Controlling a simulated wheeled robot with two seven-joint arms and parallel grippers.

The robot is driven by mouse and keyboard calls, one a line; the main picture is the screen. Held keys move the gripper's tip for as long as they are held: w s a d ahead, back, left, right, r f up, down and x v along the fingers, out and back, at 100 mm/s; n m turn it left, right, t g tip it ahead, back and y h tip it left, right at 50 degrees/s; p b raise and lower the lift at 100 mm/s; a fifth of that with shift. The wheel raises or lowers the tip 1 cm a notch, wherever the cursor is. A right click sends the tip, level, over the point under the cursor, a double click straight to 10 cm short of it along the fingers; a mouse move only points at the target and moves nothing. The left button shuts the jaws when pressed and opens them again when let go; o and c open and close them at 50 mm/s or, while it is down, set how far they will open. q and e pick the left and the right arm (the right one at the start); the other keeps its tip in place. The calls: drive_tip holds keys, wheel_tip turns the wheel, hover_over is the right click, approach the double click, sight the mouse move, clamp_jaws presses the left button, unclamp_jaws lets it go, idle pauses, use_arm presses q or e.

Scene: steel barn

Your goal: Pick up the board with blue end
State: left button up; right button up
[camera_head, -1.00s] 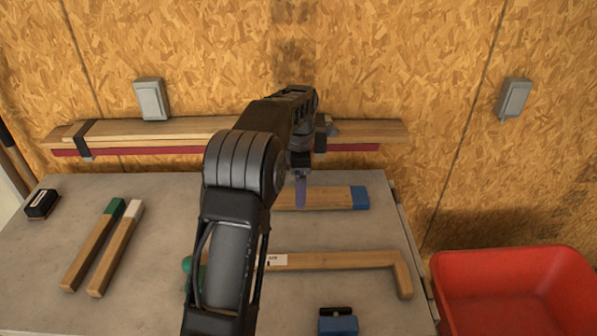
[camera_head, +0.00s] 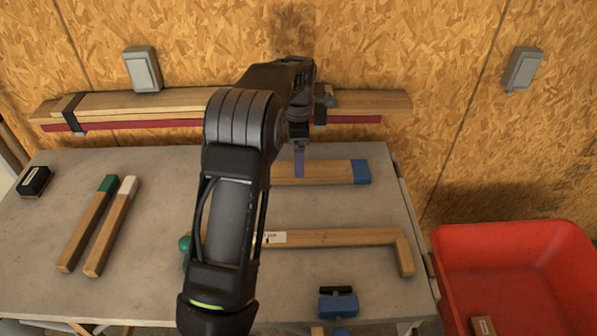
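The board with the blue end (camera_head: 335,172) lies flat across the back of the grey table, its blue end (camera_head: 361,172) pointing right. Its left part is hidden behind my arm. My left gripper (camera_head: 299,160) points down at the board, left of the blue end. A purplish finger overlaps the board in the picture. I see the gripper nearly edge-on, so I cannot tell whether its fingers are apart or touching the wood. My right gripper is out of view.
A green-ended board (camera_head: 87,225) and a white-ended board (camera_head: 111,228) lie at left. An L-shaped wooden piece (camera_head: 345,237) and a blue tool (camera_head: 338,303) lie in front. A red bin (camera_head: 452,262) stands at right. Planks (camera_head: 160,103) line the wall.

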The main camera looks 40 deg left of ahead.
use_arm(q)
drive_tip(key=shift+f+p, duration=0.4)
drive_tip(key=shift+f, duration=0.15)
wheel_tip(320, 180, down, 4)
drive_tip(key=shift+f+p, duration=0.1)
drive_tip(key=shift+p, duration=0.4)
drive_tip(key=c, duration=1.8)
